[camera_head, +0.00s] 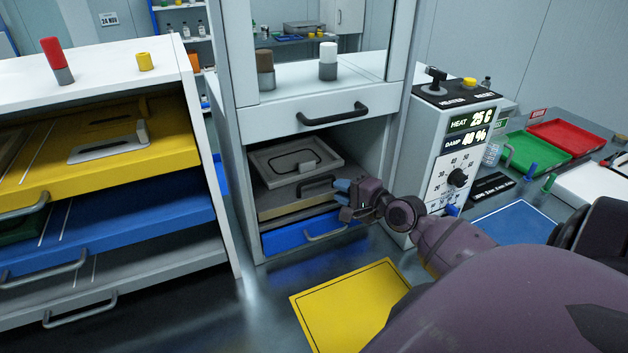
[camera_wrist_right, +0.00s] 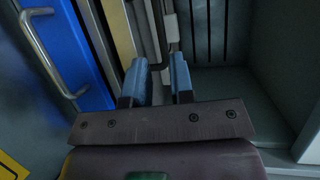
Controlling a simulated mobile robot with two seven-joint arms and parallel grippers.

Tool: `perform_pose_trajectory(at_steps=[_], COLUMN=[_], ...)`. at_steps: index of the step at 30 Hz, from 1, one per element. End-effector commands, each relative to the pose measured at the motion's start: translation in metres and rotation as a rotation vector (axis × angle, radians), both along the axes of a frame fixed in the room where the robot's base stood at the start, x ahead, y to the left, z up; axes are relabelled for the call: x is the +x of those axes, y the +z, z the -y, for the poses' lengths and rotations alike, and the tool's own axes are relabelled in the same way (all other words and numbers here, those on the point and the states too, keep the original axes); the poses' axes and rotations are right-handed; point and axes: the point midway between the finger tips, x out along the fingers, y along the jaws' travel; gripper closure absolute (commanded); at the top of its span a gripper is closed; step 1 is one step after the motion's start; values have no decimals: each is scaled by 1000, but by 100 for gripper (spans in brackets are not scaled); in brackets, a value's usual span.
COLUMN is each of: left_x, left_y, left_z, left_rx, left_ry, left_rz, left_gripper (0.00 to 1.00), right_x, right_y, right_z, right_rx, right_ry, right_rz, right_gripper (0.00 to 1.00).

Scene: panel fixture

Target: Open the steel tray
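A grey steel-coloured tray (camera_head: 275,203) sits in the open bay of the middle cabinet, with a dark bar handle (camera_head: 317,185) at its front. My right gripper (camera_head: 343,191) is at the right end of this handle. Its two blue fingers (camera_wrist_right: 158,65) are apart, with the handle's end near the gap; I cannot tell whether they touch it. Another grey tray (camera_head: 130,275) with a steel handle is lowest in the left rack. My left gripper is not in view.
A blue drawer (camera_head: 285,236) with a steel handle lies just below the tray. The control box (camera_head: 452,150) stands close right of my right gripper. A yellow mat (camera_head: 345,305) lies in front. The left rack also holds yellow (camera_head: 60,175) and blue (camera_head: 110,227) trays.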

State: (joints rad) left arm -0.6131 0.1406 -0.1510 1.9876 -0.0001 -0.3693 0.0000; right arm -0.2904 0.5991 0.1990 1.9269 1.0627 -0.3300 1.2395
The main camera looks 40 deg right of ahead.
Motion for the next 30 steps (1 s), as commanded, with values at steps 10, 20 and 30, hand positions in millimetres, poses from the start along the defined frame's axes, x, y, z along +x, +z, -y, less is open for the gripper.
perform_pose_trajectory(at_steps=[10, 20, 30], left_x=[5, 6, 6], left_y=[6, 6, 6], left_z=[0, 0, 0], left_rx=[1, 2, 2], left_ry=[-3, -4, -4], left_rz=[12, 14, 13], left_gripper=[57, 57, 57], right_x=[54, 86, 90], right_y=[-9, -16, -17], right_z=[-5, -8, -8], right_rx=[0, -2, -2], right_ry=[0, -1, -1], right_rz=[1, -1, -1], right_gripper=[78, 78, 78])
